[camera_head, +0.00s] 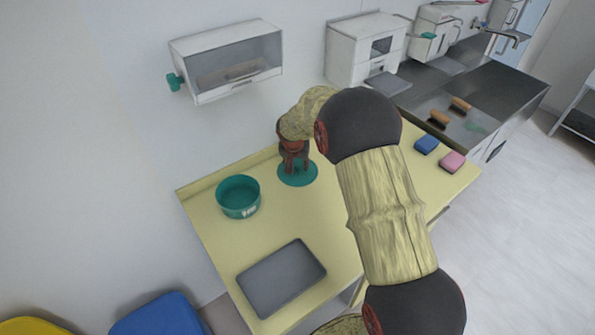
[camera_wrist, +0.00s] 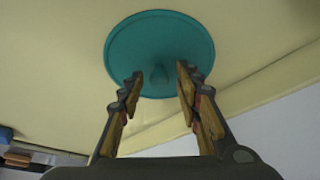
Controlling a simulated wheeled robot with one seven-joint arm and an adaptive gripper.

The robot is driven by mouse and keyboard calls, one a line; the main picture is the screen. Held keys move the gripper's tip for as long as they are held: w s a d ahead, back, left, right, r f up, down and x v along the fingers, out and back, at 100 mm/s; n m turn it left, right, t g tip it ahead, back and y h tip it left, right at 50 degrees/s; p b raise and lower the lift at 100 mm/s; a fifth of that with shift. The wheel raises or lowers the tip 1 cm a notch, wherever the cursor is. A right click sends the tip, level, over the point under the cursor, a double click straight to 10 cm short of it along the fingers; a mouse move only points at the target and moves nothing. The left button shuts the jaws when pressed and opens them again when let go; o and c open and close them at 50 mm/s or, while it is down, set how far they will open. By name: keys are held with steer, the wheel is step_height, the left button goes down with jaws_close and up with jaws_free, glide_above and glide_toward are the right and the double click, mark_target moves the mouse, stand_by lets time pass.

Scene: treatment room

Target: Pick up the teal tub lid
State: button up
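The teal tub lid (camera_head: 298,182) is a round disc lying on the pale yellow counter, just right of the open teal tub (camera_head: 238,197). In the wrist view the lid (camera_wrist: 145,38) shows a small knob at its centre. My gripper (camera_head: 294,165) is over the lid, pointing down. In the wrist view my gripper (camera_wrist: 159,80) is open, with one finger on each side of the knob and a gap to both. Whether the fingertips are level with the knob or above it is hard to tell.
A grey tray (camera_head: 282,278) lies at the counter's front. A blue sponge (camera_head: 426,144) and a pink sponge (camera_head: 452,162) lie at the right end. A white wall cabinet (camera_head: 228,62) hangs above. The counter between tub and tray is clear.

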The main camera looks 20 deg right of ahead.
mark_target(297, 169)
jaws_close()
stand_by(0.5)
steer(key=shift+r, duration=0.45)
steer(key=v, duration=0.1)
steer(key=p+v, duration=0.1)
steer(key=v, duration=0.1)
steer(key=shift+w+d+r, duration=0.15)
steer(key=shift+w+r, duration=0.05)
steer(key=shift+r, duration=0.05)
steer(key=s+a+r+p, duration=0.2)
steer(key=s+a+r, duration=0.4)
steer(key=s+r, duration=0.4)
steer(key=w+a+n+y+p, duration=0.1)
steer(key=w+a+n, duration=0.1)
steer(key=a, duration=0.6)
steer(key=w+a+f+n+y+p, duration=0.1)
steer(key=w+a+n+p, duration=0.1)
steer(key=a, duration=0.6)
steer(key=shift+w+a+n+t, duration=0.4)
steer(key=shift+w+n, duration=0.3)
steer(key=shift+n, duration=0.3)
